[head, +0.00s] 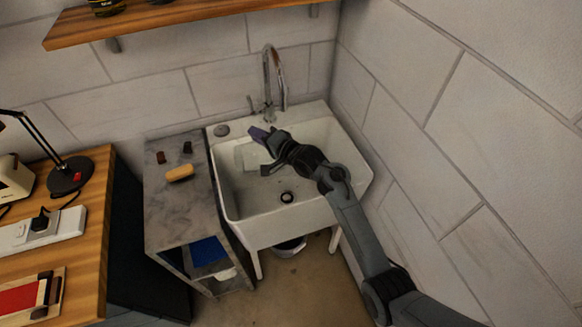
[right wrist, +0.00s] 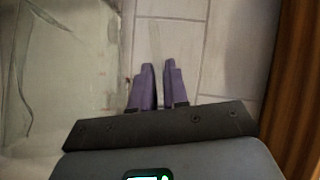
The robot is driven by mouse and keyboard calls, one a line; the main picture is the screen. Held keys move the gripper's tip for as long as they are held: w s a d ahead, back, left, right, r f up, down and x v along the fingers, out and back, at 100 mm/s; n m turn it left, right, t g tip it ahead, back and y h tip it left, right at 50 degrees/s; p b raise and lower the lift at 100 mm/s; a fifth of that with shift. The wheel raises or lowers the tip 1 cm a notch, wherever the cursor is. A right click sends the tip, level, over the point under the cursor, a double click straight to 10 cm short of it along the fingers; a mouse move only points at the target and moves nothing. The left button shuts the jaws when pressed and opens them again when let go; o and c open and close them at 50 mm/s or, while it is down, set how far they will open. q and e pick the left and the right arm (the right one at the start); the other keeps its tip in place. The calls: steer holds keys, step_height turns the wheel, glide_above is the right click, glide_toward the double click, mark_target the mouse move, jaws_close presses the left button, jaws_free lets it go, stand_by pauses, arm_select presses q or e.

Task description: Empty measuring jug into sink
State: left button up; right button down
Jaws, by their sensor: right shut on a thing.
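The measuring jug (head: 247,155) is a pale, see-through vessel over the left part of the white sink basin (head: 312,134), just below my right gripper (head: 262,134). It also shows large and blurred as clear walls at the left of the right wrist view (right wrist: 65,60). My right gripper's purple fingers (right wrist: 156,85) are close together, shut on the jug; the part between them is hard to make out. The jug's exact tilt and any contents cannot be told. My left gripper is not in view.
A chrome tap (head: 274,75) rises behind the basin, with the tiled wall close behind and at right. A grey stone-topped cabinet (head: 185,210) with a yellow sponge (head: 180,173) stands left of the sink. A wooden shelf (head: 180,20) hangs above.

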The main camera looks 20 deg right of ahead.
steer(key=shift+s+d+r, duration=0.1)
steer(key=shift+s+d, duration=0.05)
steer(key=shift+d, duration=0.3)
steer(key=shift+s+d+r+m+t, duration=0.1)
steer(key=shift+d+r+m+t, duration=0.15)
steer(key=shift+m+t, duration=0.05)
steer(key=shift+d, duration=0.1)
steer(key=shift+s+d, duration=0.1)
steer(key=shift+d, duration=0.1)
